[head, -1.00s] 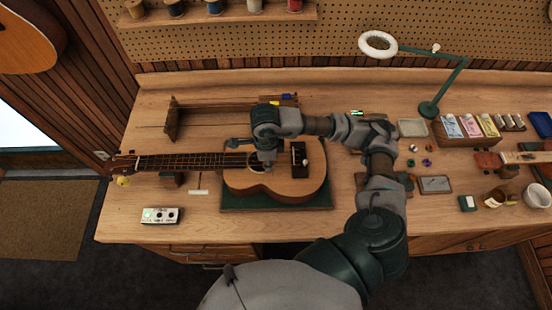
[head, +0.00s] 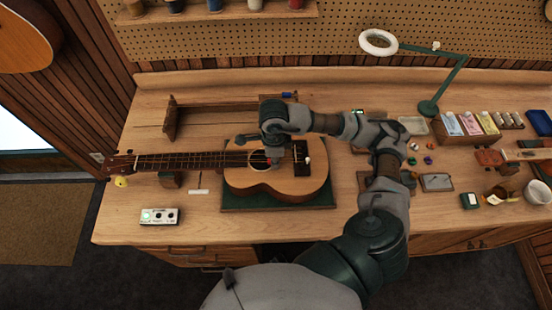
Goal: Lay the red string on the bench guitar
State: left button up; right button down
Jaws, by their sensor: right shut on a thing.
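The bench guitar (head: 255,181) is a ukulele-like instrument with a pale wood body. It lies flat on a green mat (head: 232,206), its neck pointing left and its dark bridge (head: 300,153) at the right. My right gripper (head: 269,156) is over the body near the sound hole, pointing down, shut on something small. A speck of red shows at its fingertips; the red string itself is too small to make out, and my wrist hides part of the guitar. Whether the fingers touch the guitar I cannot tell. My left gripper is not in view.
A wooden rack (head: 190,110) stands behind the guitar. A white pedal-like box (head: 159,216) sits at the front left. A green lamp (head: 428,107), string packets (head: 470,123) and a white cup (head: 537,192) are at the right. The front middle bench edge is clear.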

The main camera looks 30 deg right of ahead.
jog(key=shift+f, duration=0.1)
jog(key=shift+s+d, duration=0.1)
jog(key=shift+d, duration=0.45)
jog(key=c, duration=1.3)
grip_release()
jog(key=shift+d, duration=0.2)
jog(key=o, duration=0.3)
jog(key=shift+f, duration=0.1)
jog(key=shift+d+f, duration=0.1)
jog(key=o, duration=0.3)
jog(key=shift+a, duration=0.2)
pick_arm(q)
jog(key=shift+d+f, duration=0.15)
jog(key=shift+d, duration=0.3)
